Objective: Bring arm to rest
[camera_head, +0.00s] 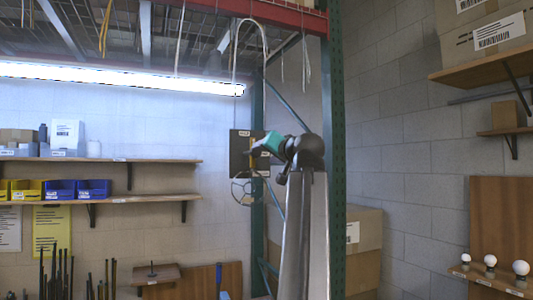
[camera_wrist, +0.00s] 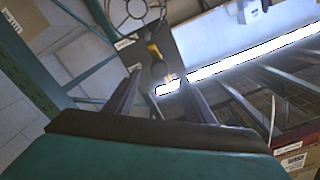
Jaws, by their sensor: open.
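My arm is raised in the middle of the head view, in front of a green steel upright. My gripper (camera_wrist: 160,82) shows in the wrist view with its two dark fingers spread apart and nothing held between them. In the head view its teal body (camera_head: 271,144) points left, in front of a dark panel (camera_head: 239,158); its fingers are hard to make out there. In the wrist view the panel and a small yellow item (camera_wrist: 153,50) lie beyond the fingertips.
Wall shelves (camera_head: 130,199) with yellow and blue bins (camera_head: 93,189) stand at left. Dark rods (camera_head: 57,275) rise below them. Several white bulbs (camera_head: 521,268) sit on a small ledge at right. A bright tube light (camera_head: 120,76) hangs overhead. Cardboard boxes (camera_head: 367,235) stand behind the upright.

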